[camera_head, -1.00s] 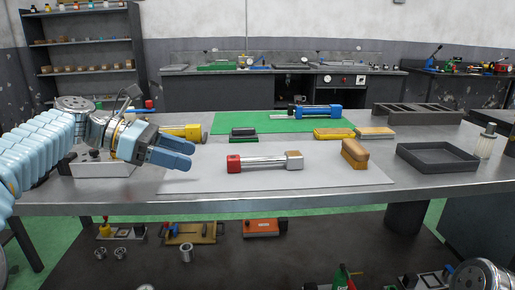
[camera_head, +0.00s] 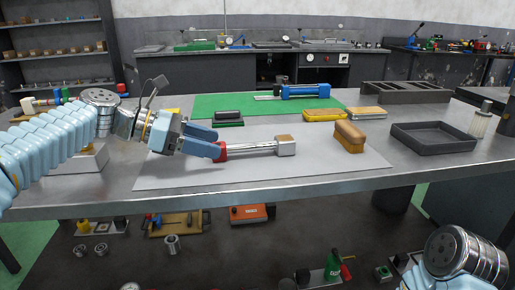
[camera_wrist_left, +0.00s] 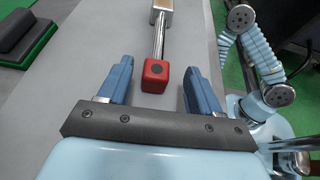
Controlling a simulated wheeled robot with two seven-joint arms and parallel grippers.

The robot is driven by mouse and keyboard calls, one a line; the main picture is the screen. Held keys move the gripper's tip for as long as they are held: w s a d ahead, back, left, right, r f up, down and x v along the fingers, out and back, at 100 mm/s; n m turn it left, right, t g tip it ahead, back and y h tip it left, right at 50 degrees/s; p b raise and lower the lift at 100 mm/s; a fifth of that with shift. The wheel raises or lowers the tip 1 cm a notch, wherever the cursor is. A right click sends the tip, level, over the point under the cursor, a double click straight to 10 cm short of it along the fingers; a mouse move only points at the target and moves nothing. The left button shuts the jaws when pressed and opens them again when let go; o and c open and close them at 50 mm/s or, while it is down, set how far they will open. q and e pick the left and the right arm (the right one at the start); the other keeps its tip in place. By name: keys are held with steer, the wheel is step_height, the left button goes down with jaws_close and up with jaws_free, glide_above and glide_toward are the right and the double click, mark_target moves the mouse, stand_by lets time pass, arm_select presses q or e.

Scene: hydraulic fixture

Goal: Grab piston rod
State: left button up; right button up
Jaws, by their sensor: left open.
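The piston rod (camera_head: 250,149) lies on the light grey mat, a bright metal shaft with a red block at its left end and a silver block at its right end. My left gripper (camera_head: 212,141) is at the red end, and its fingers partly cover that block in the head view. In the left wrist view the open fingers (camera_wrist_left: 153,92) stand on either side of the red block (camera_wrist_left: 155,76), with a gap on both sides. The shaft runs away from the gripper there. My right arm shows at the lower right of the head view, but its gripper is out of view.
A wooden-backed brush (camera_head: 349,137) stands on the mat to the right. A dark empty tray (camera_head: 433,138) is farther right. A dark block (camera_head: 229,118), yellow blocks (camera_head: 324,115) and a blue cylinder (camera_head: 305,91) lie behind. The mat's front is clear.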

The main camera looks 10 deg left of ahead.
mark_target(220, 144)
arm_select(q)
steer(key=x, duration=0.3)
steer(key=shift+w+d+f, duration=0.15)
steer(key=shift+w+d, duration=0.1)
steer(key=shift+c, duration=0.3)
steer(key=c, duration=1.1)
